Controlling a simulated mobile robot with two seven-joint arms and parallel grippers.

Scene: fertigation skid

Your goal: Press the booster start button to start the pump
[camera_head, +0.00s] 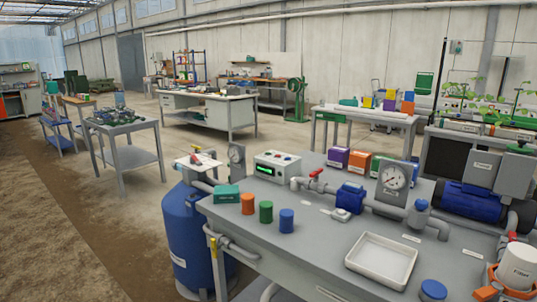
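A grey-white control box (277,169) with a lit green display and small coloured buttons stands at the back left of the grey skid table (312,252). Its button labels are too small to read, so I cannot tell which one is the booster start button. A dark blue pump (468,202) with grey boxes above it lies at the right end of the table. Neither of my grippers shows in this view.
A dial gauge (393,181) and pipework with a red valve handle (316,173) cross the table. Coloured cylinders (266,211) stand in front of the control box. A white tray (381,260) sits at the front. A blue tank (187,238) stands at the left.

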